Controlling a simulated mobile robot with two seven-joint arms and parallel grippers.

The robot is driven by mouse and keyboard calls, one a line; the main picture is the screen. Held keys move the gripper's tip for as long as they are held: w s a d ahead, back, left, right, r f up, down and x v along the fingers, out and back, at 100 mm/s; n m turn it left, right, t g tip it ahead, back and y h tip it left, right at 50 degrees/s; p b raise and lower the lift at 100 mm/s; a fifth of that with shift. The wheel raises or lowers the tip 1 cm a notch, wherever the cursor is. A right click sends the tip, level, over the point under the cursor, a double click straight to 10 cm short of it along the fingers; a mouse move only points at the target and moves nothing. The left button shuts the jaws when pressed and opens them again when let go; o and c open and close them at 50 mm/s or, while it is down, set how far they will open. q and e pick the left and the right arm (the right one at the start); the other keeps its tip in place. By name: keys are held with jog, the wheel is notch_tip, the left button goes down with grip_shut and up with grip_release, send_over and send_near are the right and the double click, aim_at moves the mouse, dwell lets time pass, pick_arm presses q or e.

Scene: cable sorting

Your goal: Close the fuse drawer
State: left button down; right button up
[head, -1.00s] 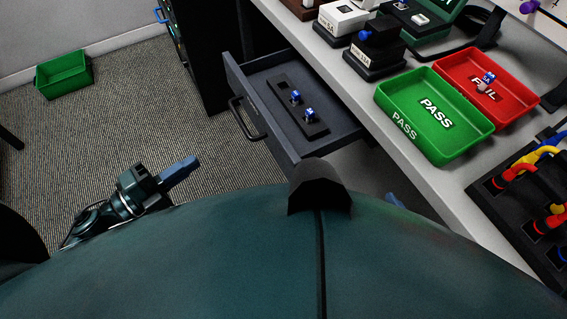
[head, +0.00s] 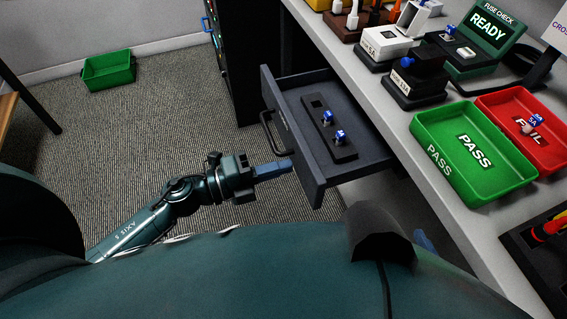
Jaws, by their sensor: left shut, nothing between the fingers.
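The fuse drawer (head: 292,143) is dark grey and stands pulled out from under the bench, with a black bar handle (head: 268,131) on its front. Inside lies a dark holder (head: 318,125) with two blue fuses (head: 340,138) and an empty slot. My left gripper (head: 289,166) is shut and empty. Its blue fingertips point right at the lower part of the drawer front, below the handle; I cannot tell whether they touch it. A bit of blue finger of my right gripper (head: 424,241) shows past my body, mostly hidden.
The bench carries a green PASS tray (head: 433,158), a red FAIL tray (head: 551,160) with a fuse in it, and a fuse checker (head: 491,28) reading READY. A black cabinet (head: 237,75) stands behind the drawer. A green bin (head: 108,72) sits on the open carpet.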

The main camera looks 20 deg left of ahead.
aim_at(365, 147)
pick_arm(q)
jog(key=shift+w+d, duration=0.35)
jog(key=shift+d, duration=0.15)
pick_arm(e)
jog(key=shift+f, duration=0.15)
pick_arm(q)
jog(key=shift+w+d, duration=0.15)
jog(key=shift+d, duration=0.05)
jog(key=p+x, duration=0.1)
jog(key=x, duration=1.7)
jog(key=shift+a, duration=0.1)
jog(key=shift+w, duration=0.1)
jog(key=shift+d+r, duration=0.2)
pick_arm(e)
jog(key=shift+a+g, duration=0.3)
jog(key=shift+a, duration=0.1)
pick_arm(q)
jog(key=shift+a, duration=0.1)
